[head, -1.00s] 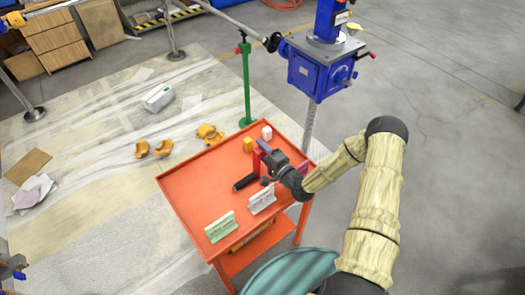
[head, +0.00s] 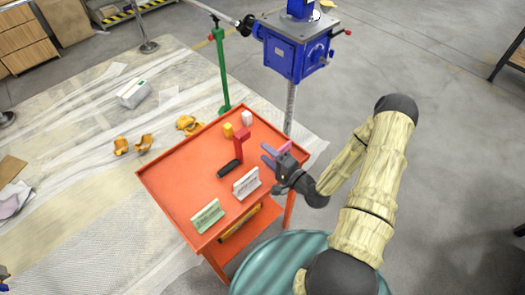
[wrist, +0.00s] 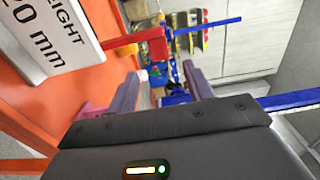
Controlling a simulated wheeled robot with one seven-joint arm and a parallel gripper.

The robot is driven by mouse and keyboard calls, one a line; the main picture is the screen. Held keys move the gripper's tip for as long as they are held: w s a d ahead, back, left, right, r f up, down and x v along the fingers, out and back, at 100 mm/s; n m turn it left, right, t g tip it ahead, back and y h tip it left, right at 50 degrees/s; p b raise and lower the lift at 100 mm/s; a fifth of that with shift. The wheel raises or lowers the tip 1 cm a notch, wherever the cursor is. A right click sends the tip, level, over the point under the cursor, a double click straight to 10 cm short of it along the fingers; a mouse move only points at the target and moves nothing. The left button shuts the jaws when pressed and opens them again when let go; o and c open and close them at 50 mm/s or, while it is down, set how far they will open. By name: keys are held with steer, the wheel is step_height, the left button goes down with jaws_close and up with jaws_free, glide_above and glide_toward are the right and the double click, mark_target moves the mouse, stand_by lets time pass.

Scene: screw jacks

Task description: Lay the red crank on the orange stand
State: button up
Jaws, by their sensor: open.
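The red crank (head: 240,144), with a black grip (head: 230,168), rests on the top of the orange stand (head: 175,185), a cart-like table. Its red part looks raised at the far end of the grip. In the wrist view a red block with a bar, probably the crank (wrist: 154,45), shows beyond the fingers. My gripper (head: 275,153) is open and empty, apart from the crank, to its right over the stand's right side. Its two purple-pink fingers also show in the wrist view (wrist: 162,80), with nothing between them.
A white sign (head: 246,184) and a green sign (head: 208,216) stand along the near edge. A yellow block (head: 228,130) and a white block (head: 247,118) sit at the far corner. A blue screw jack (head: 297,55) stands behind. The stand's left half is clear.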

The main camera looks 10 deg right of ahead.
steer(key=shift+a, duration=0.1)
stand_by(0.4)
steer(key=s+a+r+n+g+y, duration=0.6)
steer(key=s+a+g, duration=0.1)
steer(key=g, duration=0.3)
steer(key=s+r+n+g+h, duration=0.2)
steer(key=s+n+g+h, duration=0.25)
steer(key=s+g, duration=0.45)
steer(key=w+d+r+t+h, duration=0.1)
steer(key=d+r+t+h, duration=0.5)
steer(key=d+r+h, duration=0.3)
steer(key=shift+w+d+n+t+h, duration=0.25)
steer(key=shift+d+n+t+h, duration=0.1)
steer(key=shift+d+h, duration=0.8)
